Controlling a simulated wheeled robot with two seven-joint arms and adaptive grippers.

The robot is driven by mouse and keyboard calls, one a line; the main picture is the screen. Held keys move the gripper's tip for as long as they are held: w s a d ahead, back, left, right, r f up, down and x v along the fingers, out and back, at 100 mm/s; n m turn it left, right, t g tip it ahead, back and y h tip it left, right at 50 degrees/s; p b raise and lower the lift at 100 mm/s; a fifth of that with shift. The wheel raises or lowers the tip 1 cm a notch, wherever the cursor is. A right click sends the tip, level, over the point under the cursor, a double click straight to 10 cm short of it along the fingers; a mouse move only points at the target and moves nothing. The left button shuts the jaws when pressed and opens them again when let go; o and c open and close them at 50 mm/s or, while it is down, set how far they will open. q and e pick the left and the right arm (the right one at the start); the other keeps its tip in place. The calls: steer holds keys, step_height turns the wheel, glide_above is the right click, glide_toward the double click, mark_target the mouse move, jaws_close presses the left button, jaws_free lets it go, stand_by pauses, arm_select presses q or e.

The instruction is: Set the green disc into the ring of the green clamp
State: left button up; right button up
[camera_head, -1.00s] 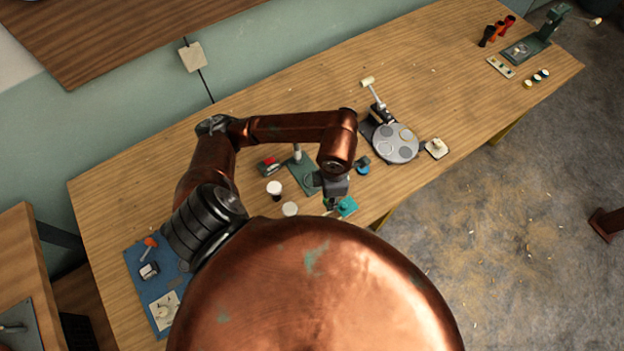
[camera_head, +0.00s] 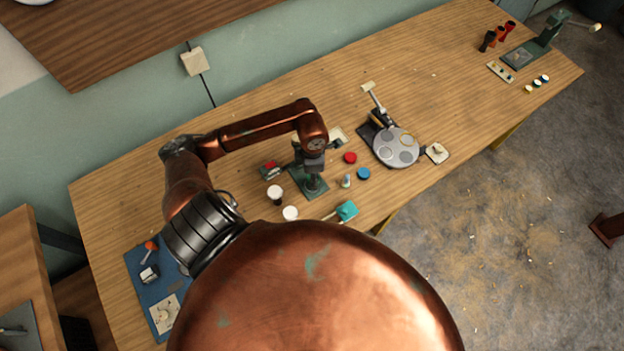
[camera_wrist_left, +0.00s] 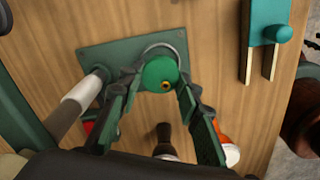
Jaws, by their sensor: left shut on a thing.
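The green disc (camera_wrist_left: 158,74), with a small brass-coloured centre, is held between the fingertips of my left gripper (camera_wrist_left: 159,80) in the left wrist view. The green clamp (camera_wrist_left: 172,41) has a flat plate, a thin metal ring (camera_wrist_left: 150,47) and a post with a pale grip (camera_wrist_left: 78,97) at left. The disc overlaps the ring, whose far arc shows beyond it. I cannot tell whether the disc is in the ring or just above it. In the head view my left gripper (camera_head: 313,172) is over the clamp plate (camera_head: 299,183). My right gripper is not in view.
A teal block with two prongs (camera_head: 347,210) lies near the front edge. Two white-topped cups (camera_head: 274,190) (camera_head: 290,213) stand left of it.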

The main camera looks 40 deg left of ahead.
arm_select(q)
step_height(320, 180, down, 3)
steer(key=shift+f, duration=0.1)
steer(key=shift+s+f+b, duration=0.2)
steer(key=shift+f+b, duration=0.25)
steer(key=shift+f, duration=0.2)
steer(key=o, duration=0.9)
steer(key=shift+w+f, duration=0.1)
steer(key=shift+f, duration=0.05)
steer(key=shift+r, duration=0.25)
